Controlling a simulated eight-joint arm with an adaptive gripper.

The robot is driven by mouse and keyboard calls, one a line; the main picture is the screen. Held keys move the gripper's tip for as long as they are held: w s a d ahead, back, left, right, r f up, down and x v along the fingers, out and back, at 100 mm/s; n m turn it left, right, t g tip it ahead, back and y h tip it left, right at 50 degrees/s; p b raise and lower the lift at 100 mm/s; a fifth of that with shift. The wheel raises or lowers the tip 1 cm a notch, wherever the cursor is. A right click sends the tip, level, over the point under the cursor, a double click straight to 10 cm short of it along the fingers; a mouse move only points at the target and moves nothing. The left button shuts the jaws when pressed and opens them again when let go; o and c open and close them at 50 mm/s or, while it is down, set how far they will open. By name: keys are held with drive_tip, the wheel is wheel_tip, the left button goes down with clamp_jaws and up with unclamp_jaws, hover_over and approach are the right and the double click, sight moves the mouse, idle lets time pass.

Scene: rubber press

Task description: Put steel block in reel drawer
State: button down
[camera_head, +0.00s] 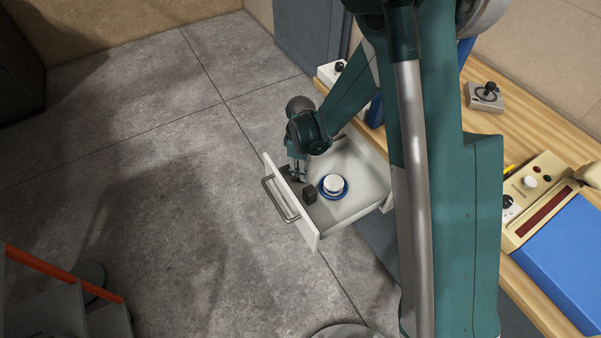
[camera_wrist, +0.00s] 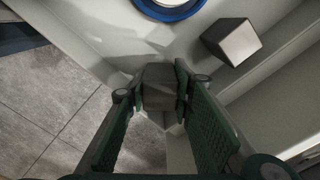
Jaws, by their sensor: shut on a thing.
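The reel drawer (camera_head: 368,204) is pulled open, and a white reel with a blue rim (camera_head: 333,186) stands in it. The reel's blue edge (camera_wrist: 170,10) shows at the top of the wrist view. My gripper (camera_head: 299,174) is at the drawer's front left corner, pointing down. In the wrist view its fingers are closed on a dark grey block (camera_wrist: 159,86), which I take to be the steel block. Its height above the drawer floor is unclear. A second, dark-sided block (camera_head: 309,194) sits in the drawer near the front; it also shows in the wrist view (camera_wrist: 232,41).
The drawer front (camera_head: 291,203) has a metal handle (camera_head: 280,199). A wooden bench (camera_head: 510,115) runs along the right, with a joystick box (camera_head: 485,96) and a control panel (camera_head: 535,197). Open grey floor (camera_head: 150,150) lies left of the drawer.

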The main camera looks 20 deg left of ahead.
drive_tip(key=shift+f, duration=0.6)
drive_tip(key=shift+f, duration=0.1)
drive_tip(key=c, duration=2)
unclamp_jaws()
drive_tip(key=shift+r+p, duration=1.25)
drive_tip(key=shift+r, duration=4.85)
drive_tip(key=shift+r, duration=0.1)
